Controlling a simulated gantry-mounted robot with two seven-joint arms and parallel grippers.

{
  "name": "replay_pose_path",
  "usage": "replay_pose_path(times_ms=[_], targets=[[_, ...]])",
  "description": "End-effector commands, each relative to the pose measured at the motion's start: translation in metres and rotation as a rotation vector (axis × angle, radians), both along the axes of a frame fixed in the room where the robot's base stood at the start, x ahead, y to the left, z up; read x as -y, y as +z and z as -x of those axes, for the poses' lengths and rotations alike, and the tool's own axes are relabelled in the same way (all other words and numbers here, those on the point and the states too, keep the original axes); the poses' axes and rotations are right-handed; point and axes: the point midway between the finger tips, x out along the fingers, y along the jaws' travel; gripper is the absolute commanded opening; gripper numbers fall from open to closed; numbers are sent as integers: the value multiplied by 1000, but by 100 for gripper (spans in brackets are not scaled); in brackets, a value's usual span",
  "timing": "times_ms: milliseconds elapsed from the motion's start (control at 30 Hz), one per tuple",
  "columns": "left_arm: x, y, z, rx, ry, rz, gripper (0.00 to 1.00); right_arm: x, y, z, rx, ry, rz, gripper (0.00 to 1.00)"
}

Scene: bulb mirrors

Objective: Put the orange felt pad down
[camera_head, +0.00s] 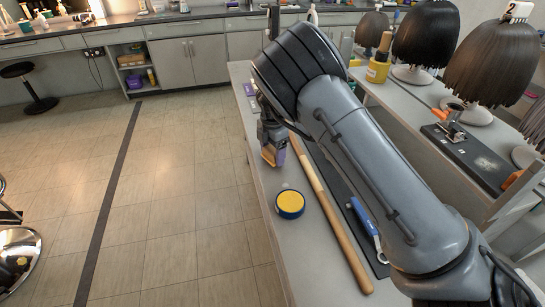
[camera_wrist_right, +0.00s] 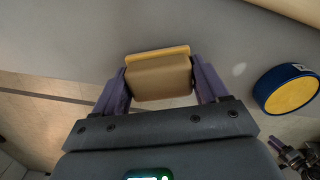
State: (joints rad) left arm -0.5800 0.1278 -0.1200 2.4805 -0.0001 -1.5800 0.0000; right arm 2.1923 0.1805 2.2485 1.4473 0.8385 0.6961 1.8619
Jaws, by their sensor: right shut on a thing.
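The felt pad (camera_wrist_right: 158,77) is a small tan-orange block with a brighter orange-yellow strip along one side. In the right wrist view it sits between the two purple fingers of my right gripper (camera_wrist_right: 160,82), which is shut on it. In the head view the right gripper (camera_head: 272,146) points down near the left edge of the grey bench (camera_head: 262,184), with the pad (camera_head: 268,155) at its fingertips. I cannot tell whether the pad touches the bench top.
A round blue-rimmed yellow disc (camera_head: 290,205) lies on the bench nearer to me; it also shows in the wrist view (camera_wrist_right: 287,90). A long wooden stick (camera_head: 337,232) and a blue-handled tool (camera_head: 364,222) lie to its right. Wigs on stands (camera_head: 427,36) stand beyond my arm.

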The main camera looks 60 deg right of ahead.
Motion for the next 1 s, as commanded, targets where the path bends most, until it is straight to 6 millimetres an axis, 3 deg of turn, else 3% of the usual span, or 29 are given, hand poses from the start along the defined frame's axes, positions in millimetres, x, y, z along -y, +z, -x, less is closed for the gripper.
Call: replay_pose_path(times_ms=[67, 500, 533, 667, 1000], targets=[[0, -7, 0, -1, 2, 1, 48, 0, -11, 0, 0, 0, 0, 49], [3, -4, 0, -1, 9, 14, 48, 0, -13, 0, 0, 0, 0, 49], [3, -4, 0, -1, 9, 14, 48, 0, -13, 0, 1, 0, 0, 77], [3, -4, 0, 0, 8, 13, 48, 0, -13, 0, 1, 0, 0, 96], [1, -5, 0, 0, 2, 4, 48, 0, -12, 0, 2, 0, 1, 99]])
